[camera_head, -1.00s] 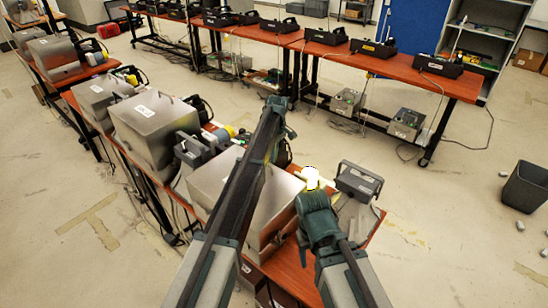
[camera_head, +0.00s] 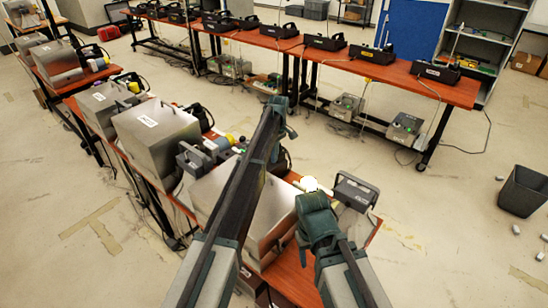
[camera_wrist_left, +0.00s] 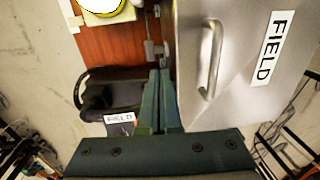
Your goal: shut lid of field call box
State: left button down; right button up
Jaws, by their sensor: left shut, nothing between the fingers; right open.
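The field call box is a silver metal box (camera_head: 275,215) on the near red-brown table, partly hidden behind my left arm. In the left wrist view its silver panel (camera_wrist_left: 245,60) carries a bar handle (camera_wrist_left: 211,60) and a FIELD label. I cannot tell for sure whether the lid is fully down. My left gripper (camera_wrist_left: 160,75) is shut and empty, beside the panel's edge. In the head view the left gripper (camera_head: 287,128) is over the box's far side. My right gripper (camera_head: 308,232) is open, over the box's right end; its fingertips are hard to make out.
A black phone unit labelled FIELD (camera_wrist_left: 110,95) lies left of my left fingers. A grey device (camera_head: 355,191) stands at the table's right corner, near a bright white round thing (camera_head: 309,184). Another silver box (camera_head: 155,140) stands to the left. Floor on the right is open before a bin (camera_head: 523,190).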

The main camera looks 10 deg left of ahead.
pick_arm(q)
notch_tip(320, 180, up, 8)
jog(key=p, duration=0.7)
jog(key=shift+w+d+r, duration=0.2)
jog(key=shift+w+d, duration=0.05)
jog(key=shift+w, duration=0.05)
pick_arm(e)
notch_tip(320, 180, up, 8)
jog(key=shift+r, duration=0.25)
pick_arm(q)
jog(key=s+f+m+b, duration=0.2)
jog(key=s+m, duration=0.3)
jog(key=s, duration=0.9)
jog(key=s+d+f+m+b, duration=0.1)
jog(key=s+m, duration=0.4)
jog(key=s, duration=0.9)
jog(key=s+d+f+m+b, duration=0.1)
jog(key=s+f+m+b, duration=0.2)
jog(key=s, duration=1.2)
jog(key=shift+d+f+m+t+y+b, duration=0.25)
jog(key=shift+f+m+t+y+b, duration=0.15)
jog(key=shift+m, duration=0.6)
pick_arm(e)
notch_tip(320, 180, down, 7)
